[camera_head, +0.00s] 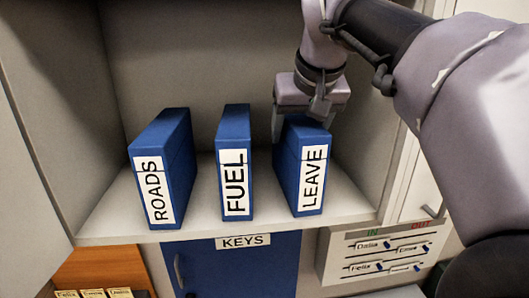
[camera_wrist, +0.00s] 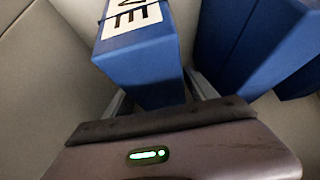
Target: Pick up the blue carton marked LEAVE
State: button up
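The blue carton marked LEAVE (camera_head: 291,167) stands upright on the cupboard shelf, rightmost of three blue cartons, its white label facing front. My gripper (camera_head: 303,122) is above and at the rear top of this carton, with one finger at its left side; the other is partly hidden. In the wrist view the LEAVE carton (camera_wrist: 140,65) lies between the two fingers (camera_wrist: 160,100), with part of its label showing. The fingers are spread apart, and a narrow gap seems to show beside the right one. Whether either finger touches the carton is hard to tell.
The FUEL carton (camera_head: 235,160) stands to the left with a gap, and the ROADS carton (camera_head: 160,170) farther left. The cupboard's right wall is close to my gripper. A blue KEYS cabinet (camera_head: 240,270) and an IN/OUT board (camera_head: 378,252) are below the shelf (camera_head: 120,222).

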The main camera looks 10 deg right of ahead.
jog(key=shift+s+a, duration=0.1)
jog(key=c, duration=0.7)
grip_shut()
jog(key=shift+r, duration=0.2)
jog(key=shift+r, duration=0.15)
